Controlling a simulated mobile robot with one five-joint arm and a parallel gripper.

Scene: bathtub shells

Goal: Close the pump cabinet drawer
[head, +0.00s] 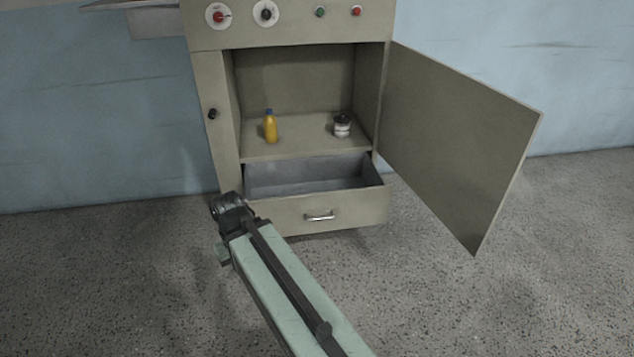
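The pump cabinet (213,113) stands against the blue wall. Its drawer (279,215) at the bottom is pulled out toward me, and its empty grey inside (310,178) shows. A metal bar handle (320,216) sits on the drawer's front. My arm reaches from the bottom of the picture to the drawer's left front corner. The dark end of the arm (232,208) is beside that corner; I cannot tell whether it touches. My gripper's fingers cannot be made out, so its opening is unclear.
The cabinet door (455,140) hangs wide open to the right. A yellow bottle (270,128) and a small jar (342,125) stand on the shelf above the drawer. Knobs and buttons line the top panel. The speckled floor (130,270) is clear on the left.

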